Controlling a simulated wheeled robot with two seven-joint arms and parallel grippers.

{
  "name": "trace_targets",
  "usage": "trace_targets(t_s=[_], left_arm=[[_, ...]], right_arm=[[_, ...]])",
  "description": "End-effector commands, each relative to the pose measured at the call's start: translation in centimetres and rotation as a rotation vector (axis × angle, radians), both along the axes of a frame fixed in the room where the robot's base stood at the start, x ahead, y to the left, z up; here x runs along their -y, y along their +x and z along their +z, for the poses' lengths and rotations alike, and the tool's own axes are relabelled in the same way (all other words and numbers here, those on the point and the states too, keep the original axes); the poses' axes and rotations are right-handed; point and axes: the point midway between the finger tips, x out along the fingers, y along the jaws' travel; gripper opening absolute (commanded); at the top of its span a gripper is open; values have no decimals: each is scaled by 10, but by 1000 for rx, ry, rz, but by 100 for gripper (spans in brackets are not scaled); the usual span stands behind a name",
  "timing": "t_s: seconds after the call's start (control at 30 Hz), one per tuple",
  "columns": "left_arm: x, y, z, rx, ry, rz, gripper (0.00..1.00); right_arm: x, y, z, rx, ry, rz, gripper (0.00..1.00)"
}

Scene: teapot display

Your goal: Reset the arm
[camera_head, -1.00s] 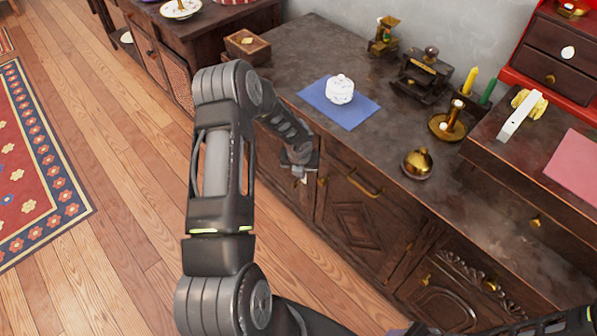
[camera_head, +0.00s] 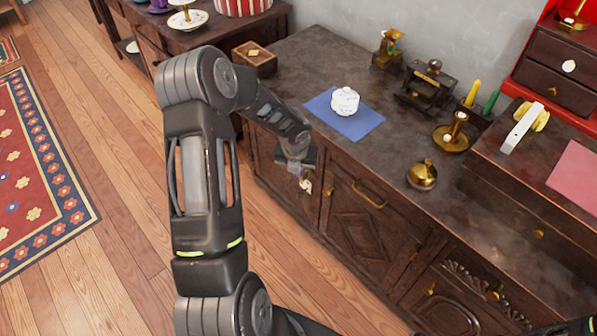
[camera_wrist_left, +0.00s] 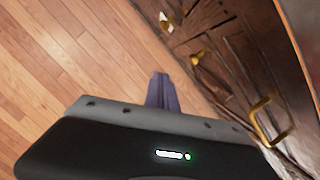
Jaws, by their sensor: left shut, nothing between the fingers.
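My left gripper (camera_head: 296,170) hangs in front of the dark wooden cabinet (camera_head: 353,225), below the counter's front edge. It also shows in the left wrist view (camera_wrist_left: 162,92), its two fingers together with nothing between them, pointing down over the wooden floor (camera_wrist_left: 70,50) beside the cabinet doors. My left arm bends up and over from the bottom of the head view. A white lidded pot (camera_head: 345,100) stands upright on a blue mat (camera_head: 362,124) on the counter, apart from the gripper. My right gripper does not show.
Brass door handles (camera_head: 369,193) stick out near the gripper. Open floor lies left, with a patterned rug (camera_head: 45,160).

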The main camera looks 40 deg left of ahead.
Motion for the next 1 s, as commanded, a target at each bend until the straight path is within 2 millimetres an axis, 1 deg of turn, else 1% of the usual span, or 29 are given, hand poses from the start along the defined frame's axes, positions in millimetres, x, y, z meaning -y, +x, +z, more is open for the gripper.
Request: trace_targets(t_s=[0.4,0.47,0.57,0.67,0.77,0.87,0.9,0.97,1.0], left_arm=[[0,0,0,1,-1,6,0],[0,0,0,4,-5,27,0],[0,3,0,24,-27,108,0],[7,10,1,75,-94,283,0],[26,13,-3,125,-228,557,0],[59,8,-15,137,-412,915,0],[77,4,-20,127,-491,1073,0],[108,-3,-27,94,-605,1314,0],[129,-10,-31,61,-674,1477,0]], right_arm=[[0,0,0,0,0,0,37],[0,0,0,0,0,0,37],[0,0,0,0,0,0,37],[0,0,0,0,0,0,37],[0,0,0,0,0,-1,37],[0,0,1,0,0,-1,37],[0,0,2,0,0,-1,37],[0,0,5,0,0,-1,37],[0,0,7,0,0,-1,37]])
